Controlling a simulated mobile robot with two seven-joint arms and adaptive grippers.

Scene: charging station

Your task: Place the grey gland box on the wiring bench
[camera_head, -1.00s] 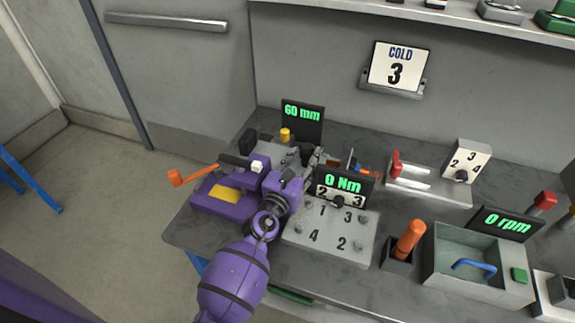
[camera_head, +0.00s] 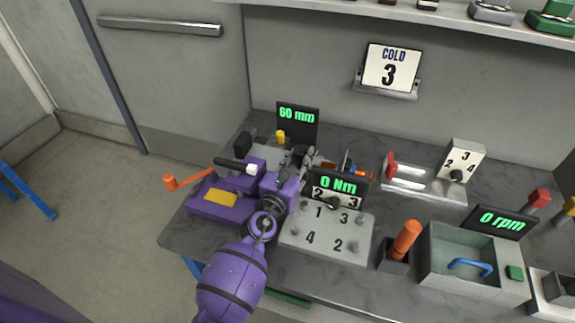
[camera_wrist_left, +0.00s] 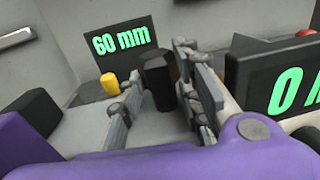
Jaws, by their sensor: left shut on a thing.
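My left gripper (camera_head: 300,156) reaches over the dark worktop (camera_head: 345,290), beside the 60 mm display. In the left wrist view its fingers (camera_wrist_left: 160,100) are closed on a black upright post (camera_wrist_left: 158,72). What lies under the post is mostly hidden by the fingers and wrist. A small grey item (camera_head: 493,12) stands on the upper shelf, cut by the frame edge. I cannot tell whether it is the gland box, and no other thing is clearly that box. My right gripper is out of view.
A purple vise-like fixture (camera_head: 220,205) with an orange crank is left of my wrist. The 0 Nm display (camera_head: 338,186) and its numbered grey block (camera_head: 325,240) are close on the right. An orange-handled tool (camera_head: 405,240) and a grey basin (camera_head: 430,262) stand further right.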

